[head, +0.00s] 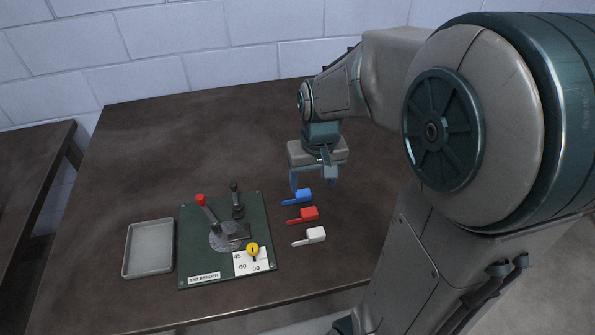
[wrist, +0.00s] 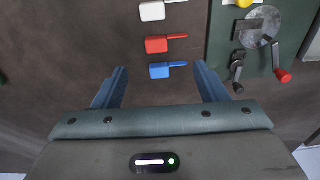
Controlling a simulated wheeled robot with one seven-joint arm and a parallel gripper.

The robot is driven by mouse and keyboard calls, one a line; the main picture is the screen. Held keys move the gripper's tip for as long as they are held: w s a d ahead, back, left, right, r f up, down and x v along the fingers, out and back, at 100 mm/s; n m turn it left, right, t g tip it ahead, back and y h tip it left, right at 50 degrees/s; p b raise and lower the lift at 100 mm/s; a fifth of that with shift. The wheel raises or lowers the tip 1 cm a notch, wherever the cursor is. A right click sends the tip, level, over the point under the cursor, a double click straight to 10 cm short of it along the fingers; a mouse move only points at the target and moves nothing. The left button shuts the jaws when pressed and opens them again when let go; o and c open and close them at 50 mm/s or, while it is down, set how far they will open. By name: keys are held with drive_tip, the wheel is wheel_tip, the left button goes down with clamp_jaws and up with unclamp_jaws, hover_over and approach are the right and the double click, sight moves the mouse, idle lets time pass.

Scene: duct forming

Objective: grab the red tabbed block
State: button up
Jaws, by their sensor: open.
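The red tabbed block (head: 307,214) lies on the brown table between a blue tabbed block (head: 301,196) and a white tabbed block (head: 315,235). Each has a thin tab pointing left in the head view. In the wrist view the red block (wrist: 159,45) lies beyond the blue block (wrist: 161,71), with the white block (wrist: 153,11) farthest. My gripper (wrist: 160,82) is open and empty, its blue fingers spread wide. In the head view it (head: 313,184) hangs above the table near the blue block, short of the red one.
A green tab bender board (head: 190,240) stands left of the blocks, with a red-knobbed lever (head: 200,199), a black lever (head: 236,200), and a yellow knob (head: 253,249) over an angle card. A grey tray (head: 149,248) sits left of it. The table behind is clear.

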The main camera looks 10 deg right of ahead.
drive_tip(key=w+p, duration=0.1)
drive_tip(key=w, duration=0.2)
hover_over(309, 211)
drive_tip(key=shift+g, duration=0.4)
wheel_tip(309, 211, down, 10)
drive_tip(key=shift+w+a+r+p, duration=0.15)
drive_tip(key=shift+p, duration=0.25)
drive_tip(key=shift+f+p, duration=0.5)
drive_tip(key=shift+f, duration=2.15)
drive_tip(key=shift+d, duration=0.2)
drive_tip(key=shift+c, duration=0.3)
drive_tip(key=c, duration=1)
